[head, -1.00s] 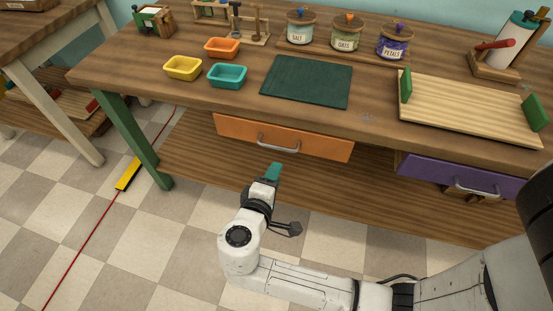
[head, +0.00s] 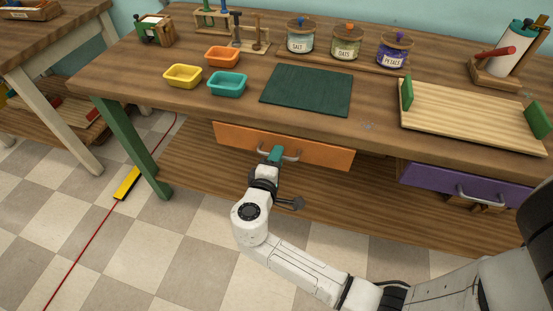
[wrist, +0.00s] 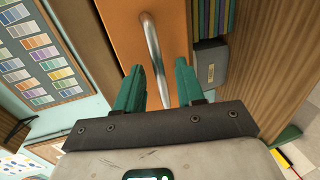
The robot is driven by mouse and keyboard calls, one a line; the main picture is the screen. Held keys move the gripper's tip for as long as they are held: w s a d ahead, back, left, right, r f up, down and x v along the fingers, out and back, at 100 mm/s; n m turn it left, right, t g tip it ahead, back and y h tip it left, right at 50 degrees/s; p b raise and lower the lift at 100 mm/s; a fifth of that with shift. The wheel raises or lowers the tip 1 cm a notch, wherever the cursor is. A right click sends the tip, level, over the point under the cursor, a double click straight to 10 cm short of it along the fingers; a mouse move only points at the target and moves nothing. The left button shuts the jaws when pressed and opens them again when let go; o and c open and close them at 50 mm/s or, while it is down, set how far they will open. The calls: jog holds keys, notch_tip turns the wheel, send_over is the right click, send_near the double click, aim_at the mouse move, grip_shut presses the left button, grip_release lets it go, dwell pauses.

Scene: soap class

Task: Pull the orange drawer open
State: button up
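The orange drawer (head: 317,149) sits under the front edge of the wooden table, and its front looks flush with the table edge. Its curved metal handle (head: 292,155) is on the middle of the front. My gripper (head: 276,153) is at the handle in the head view. In the wrist view, the orange drawer front (wrist: 130,35) and the handle (wrist: 153,55) show, and my gripper's teal fingers (wrist: 158,75) are apart, with the handle's bar running between them. The fingers do not visibly press on the bar.
A purple drawer (head: 470,188) with its own handle is at the right under the table. A green table leg (head: 130,143) stands at the left. A wooden lower shelf (head: 340,205) runs below the drawers. Trays and jars stand on top.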

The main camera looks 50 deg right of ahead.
jog(key=shift+d, duration=0.1)
jog(key=shift+c, duration=0.4)
grip_shut()
